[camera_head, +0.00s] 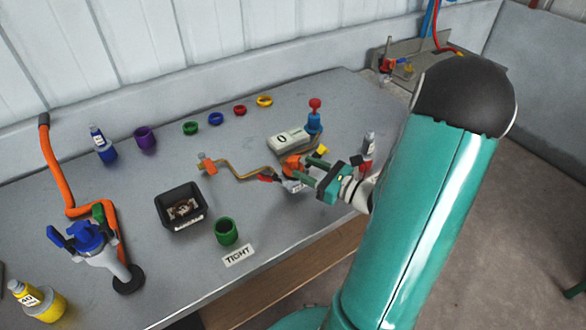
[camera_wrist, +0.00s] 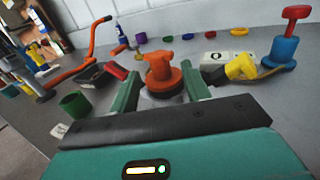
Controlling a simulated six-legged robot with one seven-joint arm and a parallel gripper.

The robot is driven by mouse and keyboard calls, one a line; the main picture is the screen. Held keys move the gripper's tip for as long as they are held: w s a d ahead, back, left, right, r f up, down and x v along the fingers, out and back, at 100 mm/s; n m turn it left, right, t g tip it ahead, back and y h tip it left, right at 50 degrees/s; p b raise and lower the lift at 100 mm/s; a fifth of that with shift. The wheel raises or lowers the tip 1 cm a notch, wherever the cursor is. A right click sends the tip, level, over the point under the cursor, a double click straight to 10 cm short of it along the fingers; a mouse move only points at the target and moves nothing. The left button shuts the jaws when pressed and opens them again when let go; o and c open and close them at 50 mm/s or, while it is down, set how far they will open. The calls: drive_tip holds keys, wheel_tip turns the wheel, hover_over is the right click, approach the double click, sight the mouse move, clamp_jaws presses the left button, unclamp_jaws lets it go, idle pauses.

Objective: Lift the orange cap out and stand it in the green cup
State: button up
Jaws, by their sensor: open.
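The orange cap (camera_head: 293,163) has a knob-like handle on top and sits on a pale round fitting (camera_head: 293,185) on the bench. In the wrist view the cap (camera_wrist: 160,72) stands upright between the two green fingers. My gripper (camera_head: 301,171) is open around it, with a finger on each side in the wrist view (camera_wrist: 163,82). I cannot tell whether either finger touches the cap. The green cup (camera_head: 227,232) stands to the left, near the bench's front edge, and looks empty. It also shows at the left of the wrist view (camera_wrist: 75,106).
A black bin (camera_head: 181,205) stands left of the cup, and a label reading TIGHT (camera_head: 238,255) lies in front. A bent brass pipe (camera_head: 237,172) runs left from the fitting. A counter box (camera_head: 289,139) and blue-red valve (camera_head: 314,117) stand behind. Coloured rings line the back.

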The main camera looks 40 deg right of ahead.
sight(298, 163)
drive_tip(key=x, duration=0.4)
drive_tip(key=shift+w+a, duration=0.1)
drive_tip(key=shift+w, duration=0.3)
clamp_jaws()
